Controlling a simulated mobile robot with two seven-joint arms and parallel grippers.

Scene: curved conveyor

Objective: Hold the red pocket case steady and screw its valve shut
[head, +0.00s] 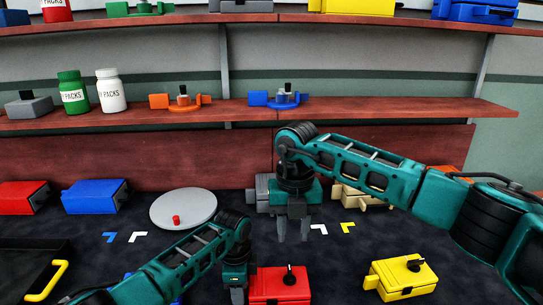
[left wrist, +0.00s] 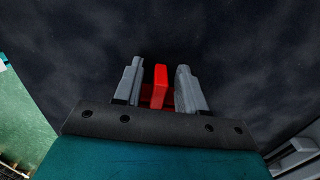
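The red pocket case (head: 275,289) lies on the dark table at the front centre, with a black valve (head: 290,275) standing on its top. My left gripper (head: 238,296) points down at the case's left end. In the left wrist view, its two grey fingers (left wrist: 159,88) stand on either side of a narrow red part of the case (left wrist: 160,84), with a small gap on each side. My right gripper (head: 292,230) is open and empty, pointing down behind the red case and apart from it.
A yellow case (head: 402,279) with a black valve lies to the right. A round grey plate (head: 183,196) with a small red piece is behind my left arm. Blue (head: 94,196) and red (head: 18,197) boxes stand at left. A black tray (head: 22,265) is at front left.

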